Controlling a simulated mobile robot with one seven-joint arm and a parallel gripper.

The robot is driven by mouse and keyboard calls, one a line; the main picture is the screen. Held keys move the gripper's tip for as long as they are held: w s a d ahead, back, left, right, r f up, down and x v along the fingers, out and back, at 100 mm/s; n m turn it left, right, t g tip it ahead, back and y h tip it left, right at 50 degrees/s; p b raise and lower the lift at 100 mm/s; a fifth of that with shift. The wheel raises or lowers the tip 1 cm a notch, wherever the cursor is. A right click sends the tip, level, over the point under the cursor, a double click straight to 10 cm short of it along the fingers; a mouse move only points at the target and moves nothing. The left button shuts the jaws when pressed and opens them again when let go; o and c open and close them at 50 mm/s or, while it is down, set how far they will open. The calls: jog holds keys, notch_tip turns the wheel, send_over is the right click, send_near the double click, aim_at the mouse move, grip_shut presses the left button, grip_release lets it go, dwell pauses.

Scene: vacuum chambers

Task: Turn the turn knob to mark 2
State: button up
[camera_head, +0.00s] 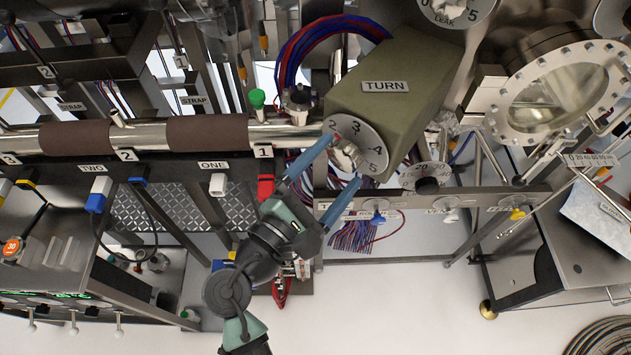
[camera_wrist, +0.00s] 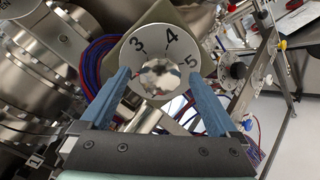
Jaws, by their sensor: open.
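The turn knob (camera_head: 347,154) is a small metal handle on a round white dial (camera_head: 371,137) with numbers, on the end of an olive box labelled TURN (camera_head: 400,75). In the wrist view the knob (camera_wrist: 160,78) sits in the middle of the dial (camera_wrist: 165,37), below the 3 and 4. A red mark shows on the dial's left side near the 2 in the head view. My gripper (camera_head: 340,172) is open, with its two blue fingers on either side of the knob's front. I cannot tell whether the fingers touch it.
A horizontal steel pipe (camera_head: 80,137) with brown sleeves runs in from the left towards the TURN box. A smaller black knob with a dial (camera_head: 427,185) is to the right. A panel rail with switches (camera_head: 450,202) lies below.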

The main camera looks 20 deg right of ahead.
jog(key=b+v, duration=0.3)
jog(key=v, duration=0.9)
jog(key=shift+s+a, duration=0.15)
jog(key=shift+a, duration=0.1)
